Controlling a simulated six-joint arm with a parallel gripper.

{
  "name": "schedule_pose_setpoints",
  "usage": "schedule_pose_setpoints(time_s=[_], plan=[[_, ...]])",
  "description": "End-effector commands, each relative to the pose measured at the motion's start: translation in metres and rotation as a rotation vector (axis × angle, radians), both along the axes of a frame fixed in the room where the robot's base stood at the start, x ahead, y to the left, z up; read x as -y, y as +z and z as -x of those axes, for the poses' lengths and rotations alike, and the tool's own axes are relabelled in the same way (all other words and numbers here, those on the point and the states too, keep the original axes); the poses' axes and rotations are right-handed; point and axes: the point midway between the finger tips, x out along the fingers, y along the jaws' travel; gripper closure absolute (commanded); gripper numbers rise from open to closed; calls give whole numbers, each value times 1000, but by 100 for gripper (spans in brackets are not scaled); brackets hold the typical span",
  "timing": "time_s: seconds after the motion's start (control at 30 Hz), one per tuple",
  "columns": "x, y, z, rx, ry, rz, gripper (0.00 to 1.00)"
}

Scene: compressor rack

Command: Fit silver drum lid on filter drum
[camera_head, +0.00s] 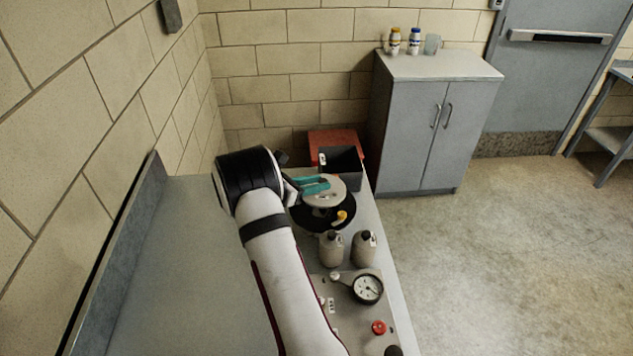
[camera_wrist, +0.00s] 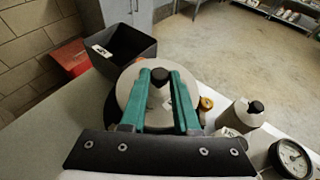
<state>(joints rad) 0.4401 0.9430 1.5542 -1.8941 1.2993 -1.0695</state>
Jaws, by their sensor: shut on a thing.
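The silver drum lid (camera_head: 331,196) is a pale round disc with a black knob, which shows in the wrist view (camera_wrist: 160,76). My gripper (camera_head: 318,184) has teal fingers, shut on the lid's knob from both sides; the fingers also show in the wrist view (camera_wrist: 160,88). The filter drum (camera_head: 322,221) is black and round, directly under the lid, with its dark rim showing around the near side. A yellow part (camera_head: 341,216) sits at the drum's near right edge. Whether the lid touches the drum or hovers just above it, I cannot tell.
A dark open bin (camera_head: 345,160) and a red bin (camera_head: 326,138) stand behind the drum. Two capped bottles (camera_head: 331,250) and a gauge (camera_head: 367,288) are on the near side. A grey cabinet (camera_head: 420,130) stands beyond. The bench's left part is clear.

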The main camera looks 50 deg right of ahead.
Motion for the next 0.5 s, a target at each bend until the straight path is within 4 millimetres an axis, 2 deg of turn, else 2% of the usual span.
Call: schedule_pose_setpoints(time_s=[0.5], plan=[[0, -11, 0, 0, 1, 1, 100]])
